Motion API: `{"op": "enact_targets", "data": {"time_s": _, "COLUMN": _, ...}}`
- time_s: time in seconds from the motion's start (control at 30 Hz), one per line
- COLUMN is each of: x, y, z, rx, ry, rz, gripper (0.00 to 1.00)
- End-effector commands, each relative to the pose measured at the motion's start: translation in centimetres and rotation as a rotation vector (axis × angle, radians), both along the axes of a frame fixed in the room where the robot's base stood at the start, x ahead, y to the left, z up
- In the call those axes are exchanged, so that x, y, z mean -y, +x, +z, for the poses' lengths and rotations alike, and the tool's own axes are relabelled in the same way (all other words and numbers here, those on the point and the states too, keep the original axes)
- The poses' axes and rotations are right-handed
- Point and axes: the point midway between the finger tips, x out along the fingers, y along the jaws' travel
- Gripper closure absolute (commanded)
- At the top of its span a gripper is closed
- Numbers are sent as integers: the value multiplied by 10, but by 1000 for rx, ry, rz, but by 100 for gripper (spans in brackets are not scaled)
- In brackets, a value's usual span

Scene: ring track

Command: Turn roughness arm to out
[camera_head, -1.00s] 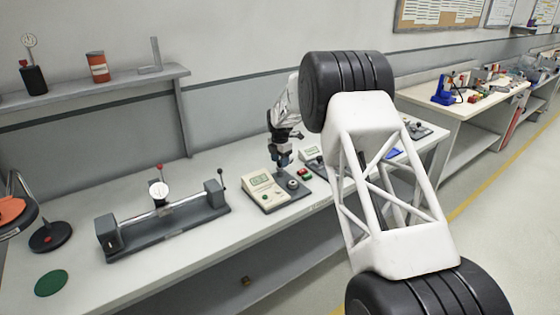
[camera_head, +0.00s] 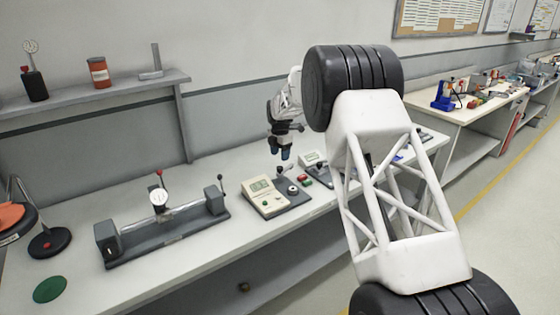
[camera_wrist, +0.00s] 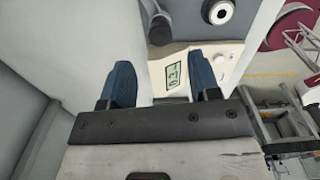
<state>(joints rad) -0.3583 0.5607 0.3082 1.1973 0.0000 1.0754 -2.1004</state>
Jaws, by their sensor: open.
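The roughness tester (camera_head: 266,200) is a cream box with a lit display, standing on a dark grey base on the long bench. On its base are a round pale-centred dial (camera_head: 292,189) and what looks like a short dark arm with a knob (camera_head: 283,172). In the wrist view the dark knobbed arm (camera_wrist: 158,25) lies beside the white-centred dial (camera_wrist: 219,12), with the display (camera_wrist: 174,74) below. My gripper (camera_head: 279,153) is open and empty, blue fingers apart, above the back of the tester. It also shows in the wrist view (camera_wrist: 160,68), touching nothing visible.
A bench gauge with a dial (camera_head: 160,203) stands to the left. A small device with red and green buttons (camera_head: 307,180) is close on the right. A green disc (camera_head: 50,289) lies at the left front. My own white arm link hides the bench's right part.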

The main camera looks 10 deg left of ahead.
Motion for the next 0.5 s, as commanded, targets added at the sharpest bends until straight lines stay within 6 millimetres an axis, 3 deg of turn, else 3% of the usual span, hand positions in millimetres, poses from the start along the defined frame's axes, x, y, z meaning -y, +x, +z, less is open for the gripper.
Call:
{"op": "enact_targets", "data": {"time_s": 0.2, "x": 0, "y": 0, "z": 15, "rx": 1, "ry": 0, "rz": 0, "gripper": 44}}
{"op": "enact_targets", "data": {"time_s": 0.5, "x": 0, "y": 0, "z": 17, "rx": 0, "ry": 0, "rz": 0, "gripper": 44}}
